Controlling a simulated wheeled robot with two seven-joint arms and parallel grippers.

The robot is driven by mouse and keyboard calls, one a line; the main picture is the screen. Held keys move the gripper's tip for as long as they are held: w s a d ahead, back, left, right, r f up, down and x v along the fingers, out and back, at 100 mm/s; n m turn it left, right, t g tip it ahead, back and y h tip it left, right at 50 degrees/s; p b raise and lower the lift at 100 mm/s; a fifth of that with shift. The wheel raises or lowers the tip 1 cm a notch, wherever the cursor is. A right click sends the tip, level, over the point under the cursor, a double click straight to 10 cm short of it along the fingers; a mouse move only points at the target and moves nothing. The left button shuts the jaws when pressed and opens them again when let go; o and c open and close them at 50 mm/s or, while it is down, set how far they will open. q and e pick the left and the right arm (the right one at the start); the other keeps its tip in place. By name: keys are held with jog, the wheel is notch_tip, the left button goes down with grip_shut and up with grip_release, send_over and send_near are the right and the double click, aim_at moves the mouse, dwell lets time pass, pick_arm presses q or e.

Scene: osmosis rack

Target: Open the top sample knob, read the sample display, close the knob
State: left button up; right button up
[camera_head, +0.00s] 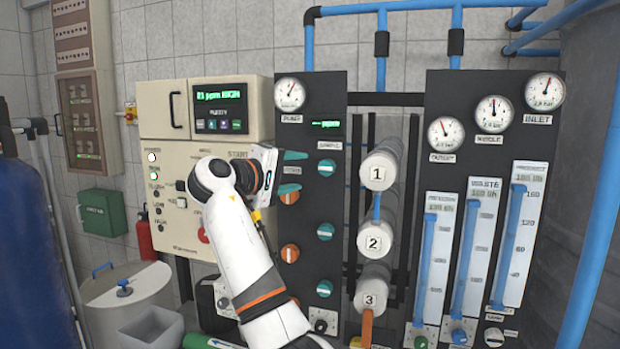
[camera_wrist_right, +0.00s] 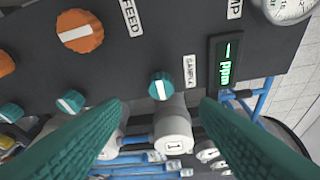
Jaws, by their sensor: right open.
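The top sample knob (camera_head: 326,167) is a small teal knob on the dark panel, under the SAMPLE label. In the right wrist view the knob (camera_wrist_right: 160,86), with a slanted white mark, shows between and beyond my two teal fingertips. The sample display (camera_head: 326,124) is a small screen with green characters above the knob; in the wrist view the display (camera_wrist_right: 226,62) is lit and ends in "ppm", its value unclear. My right gripper (camera_head: 292,172) is open and empty, just left of the knob in the head view, with no visible contact. My left gripper is not in view.
Lower teal knobs (camera_head: 326,231) and orange knobs (camera_head: 290,253) share the panel. White numbered cylinders (camera_head: 378,170) stand right of it, beside flow meters (camera_head: 515,235). A red button (camera_head: 204,236) is partly behind my right arm. A blue tank (camera_head: 28,250) stands at far left.

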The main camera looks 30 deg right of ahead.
jog(key=shift+v, duration=1.5)
